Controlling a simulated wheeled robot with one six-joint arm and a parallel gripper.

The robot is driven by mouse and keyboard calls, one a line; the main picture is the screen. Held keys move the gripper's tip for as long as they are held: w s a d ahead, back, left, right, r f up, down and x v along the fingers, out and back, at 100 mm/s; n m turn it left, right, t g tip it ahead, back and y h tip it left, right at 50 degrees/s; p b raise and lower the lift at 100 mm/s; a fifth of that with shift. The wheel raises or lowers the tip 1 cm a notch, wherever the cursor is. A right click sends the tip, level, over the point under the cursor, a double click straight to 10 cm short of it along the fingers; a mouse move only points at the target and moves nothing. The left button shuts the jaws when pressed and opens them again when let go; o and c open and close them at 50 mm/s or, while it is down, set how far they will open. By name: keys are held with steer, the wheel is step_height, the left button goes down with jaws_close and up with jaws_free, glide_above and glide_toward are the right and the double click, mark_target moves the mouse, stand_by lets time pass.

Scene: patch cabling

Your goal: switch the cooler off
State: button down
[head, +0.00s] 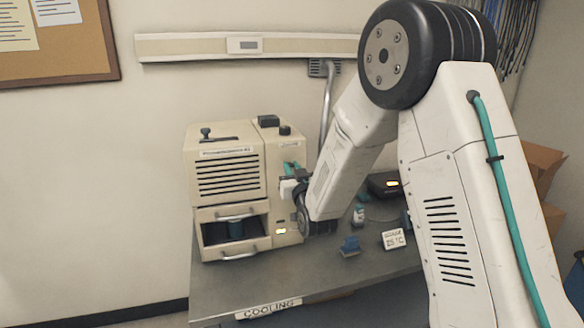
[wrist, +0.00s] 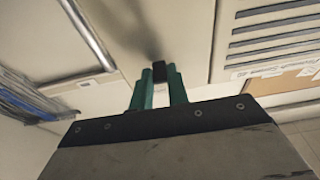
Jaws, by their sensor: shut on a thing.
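The cooler (head: 274,205) is a beige box with slatted vents, standing on the grey table. My gripper (head: 291,168) is at the upper right of its front, with the arm reaching in from the right. In the wrist view, my gripper's two green fingers (wrist: 159,76) are closed around a small black switch or knob (wrist: 159,71) against the beige panel. Its lower part is hidden between the fingers, so its setting cannot be told. A small yellowish light (head: 281,231) shows low on the cooler's front.
An open drawer bay (head: 210,233) with a dark teal container is at the cooler's lower left. On the table (head: 215,288) are a blue item (head: 350,245), a small white display (head: 394,239) and a dark device (head: 383,184) with an orange light. A grey pipe (head: 327,100) rises behind the cooler.

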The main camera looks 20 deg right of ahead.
steer(key=shift+w+f+t, duration=0.1)
steer(key=shift+f+t, duration=0.2)
steer(key=shift+t, duration=0.45)
steer(key=shift+f+t, duration=0.3)
steer(key=shift+t, duration=0.45)
steer(key=c, duration=1.4)
jaws_free()
steer(key=shift+o, duration=0.2)
steer(key=v, duration=0.7)
steer(key=shift+s+f, duration=0.15)
steer(key=shift+s, duration=0.25)
